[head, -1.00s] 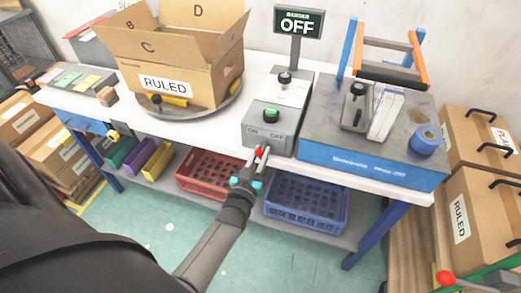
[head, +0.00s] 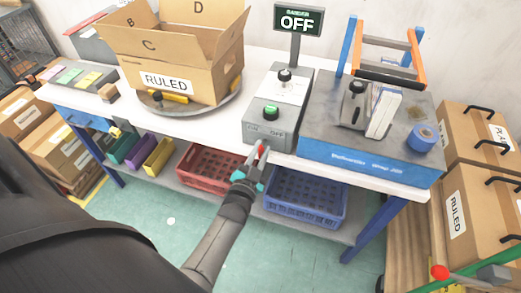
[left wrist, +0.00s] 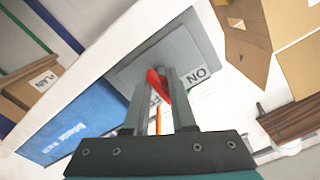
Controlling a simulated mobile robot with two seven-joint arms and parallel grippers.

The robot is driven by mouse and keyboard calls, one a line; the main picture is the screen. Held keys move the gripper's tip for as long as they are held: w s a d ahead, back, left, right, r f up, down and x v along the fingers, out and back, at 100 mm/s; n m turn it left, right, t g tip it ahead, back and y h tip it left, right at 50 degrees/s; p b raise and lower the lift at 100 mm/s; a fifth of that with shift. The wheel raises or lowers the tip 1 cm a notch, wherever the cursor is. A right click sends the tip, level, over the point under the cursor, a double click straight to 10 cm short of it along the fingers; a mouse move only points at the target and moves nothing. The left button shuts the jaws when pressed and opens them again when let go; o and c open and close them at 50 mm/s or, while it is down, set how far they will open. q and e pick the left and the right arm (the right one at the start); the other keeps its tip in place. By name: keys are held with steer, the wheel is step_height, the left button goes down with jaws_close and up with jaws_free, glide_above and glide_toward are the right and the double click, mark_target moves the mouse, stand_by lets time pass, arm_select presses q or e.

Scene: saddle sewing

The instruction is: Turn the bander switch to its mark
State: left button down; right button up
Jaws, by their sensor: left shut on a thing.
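The bander control box (head: 256,133) is a grey box at the table's front edge, with ON and OFF labels on its front face. The bander switch (left wrist: 157,82) is a red lever at this front; it also shows red in the head view (head: 261,149). My left gripper (head: 258,155) is shut on the switch, reaching up from below the table edge. In the left wrist view its two fingers (left wrist: 160,92) stand either side of the red lever. The ON label (left wrist: 197,76) is readable there; the other label is mostly hidden. The sign (head: 298,20) above reads OFF. My right gripper is not in view.
A blue machine (head: 365,167) stands right of the control box. A cardboard box marked RULED (head: 165,80) sits on a round turntable to the left. Red (head: 190,168) and blue (head: 300,214) crates lie on the shelf below my gripper.

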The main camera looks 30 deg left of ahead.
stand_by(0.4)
arm_select(q)
steer(key=c, duration=0.8)
jaws_free()
steer(key=shift+o, duration=0.2)
steer(key=p+v, duration=0.1)
steer(key=v, duration=1.4)
steer(key=shift+p, duration=0.4)
steer(key=shift+s, duration=0.15)
steer(key=s+d+f+g+h+b, duration=0.15)
steer(key=s+d+f+g, duration=0.25)
steer(key=f, duration=0.7)
steer(key=s+d+f+g+h, duration=0.3)
steer(key=s+f+g, duration=0.1)
steer(key=f, duration=0.7)
steer(key=s+a+f+g, duration=0.1)
steer(key=s+f+g, duration=0.3)
steer(key=s, duration=0.5)
steer(key=s+a+f+n+g, duration=0.1)
steer(key=s+f+g, duration=0.3)
steer(key=s, duration=0.5)
step_height(320, 180, down, 3)
steer(key=shift+r, duration=0.15)
